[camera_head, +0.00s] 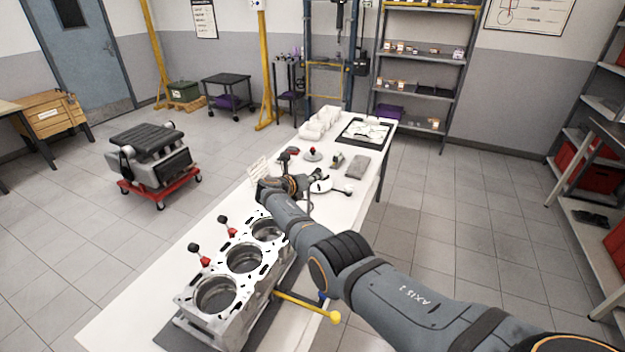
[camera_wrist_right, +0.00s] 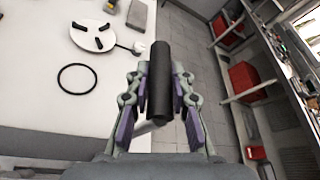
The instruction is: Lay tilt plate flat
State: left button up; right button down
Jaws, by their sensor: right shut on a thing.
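An engine block (camera_head: 232,268) with several open bores stands on a dark plate (camera_head: 180,338) at the near end of the white table. This plate seems to be the tilt plate. It is mostly hidden under the block, and I cannot tell its angle. A yellow lever with a ball end (camera_head: 318,309) sticks out low on the block's right side. My right gripper (camera_wrist_right: 160,92) is shut on a black cylinder (camera_wrist_right: 160,66), away from the plate and lever. My left gripper is not in view.
A white disc with dark pads (camera_wrist_right: 92,34), a black ring (camera_wrist_right: 77,78) and a grey block (camera_wrist_right: 137,14) lie on the white table (camera_head: 130,312). Two red-based black knobs (camera_head: 203,258) (camera_head: 228,228) stand beside the engine block. Floor is clear to the table's right.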

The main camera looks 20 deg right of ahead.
jog(key=shift+w+a+r, duration=0.1)
jog(key=shift+w+r, duration=0.05)
jog(key=shift+r, duration=0.15)
jog(key=c, duration=1.5)
grip_release()
jog(key=o, duration=0.3)
jog(key=shift+w+a+f, duration=0.1)
jog(key=shift+a+f, duration=0.05)
jog(key=shift+f, duration=0.05)
jog(key=shift+o, duration=0.2)
jog(key=v, duration=1.2)
